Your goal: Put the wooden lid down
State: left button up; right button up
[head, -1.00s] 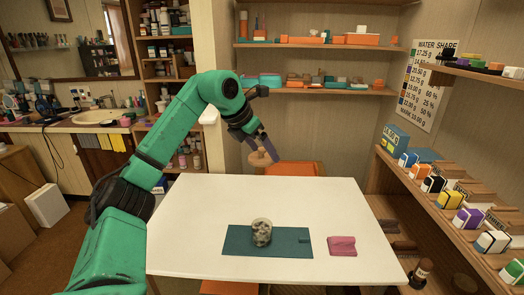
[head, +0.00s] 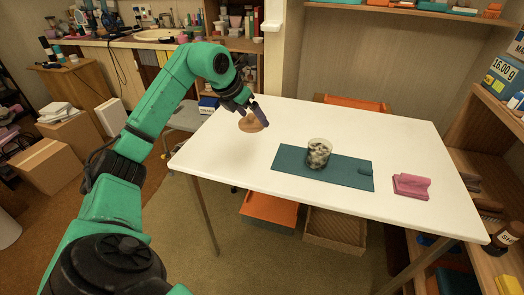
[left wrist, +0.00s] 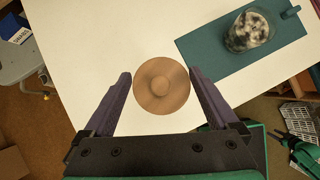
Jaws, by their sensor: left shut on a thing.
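The wooden lid (head: 249,123) is a round, light brown disc with a knob. My left gripper (head: 258,115) holds it at the left part of the white table (head: 215,150). In the left wrist view, the lid (left wrist: 161,86) lies between the two fingers of the gripper (left wrist: 161,84), its knob facing the camera. I cannot tell whether its underside touches the tabletop. A glass jar (head: 319,153) with dark and pale contents stands on a teal mat (head: 350,173), right of the lid.
A folded pink cloth (head: 411,186) lies right of the mat. The white tabletop between lid and mat is clear. An orange chair (head: 353,103) stands behind the table. Shelves with boxes and bottles flank the right side.

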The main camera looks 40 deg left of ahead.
aim_at(257, 152)
pick_arm(q)
notch_tip(257, 152, down, 12)
jog(key=shift+r+b, duration=0.2)
jog(key=shift+b, duration=0.6)
pick_arm(e)
jog(key=w, duration=0.3)
jog(key=w+a+r, duration=0.1)
jog(key=w, duration=0.1)
jog(key=shift+w+a+r, duration=0.1)
jog(key=shift+w, duration=0.05)
jog(key=shift+w, duration=0.1)
pick_arm(q)
jog(key=o, duration=0.8)
jog(key=shift+f, duration=0.1)
pick_arm(e)
jog(key=shift+w+a+r, duration=0.1)
jog(key=shift+w, duration=0.05)
pick_arm(q)
jog(key=v, duration=0.4)
jog(key=shift+a+r, duration=0.1)
jog(key=shift+r, duration=0.2)
jog(key=b+v, duration=0.1)
jog(key=v, duration=0.6)
jog(key=shift+s+r, duration=0.2)
jog(key=shift+r, duration=0.1)
pick_arm(e)
jog(key=shift+w+a+r, duration=0.15)
jog(key=shift+w+r, duration=0.2)
jog(key=shift+w, duration=0.3)
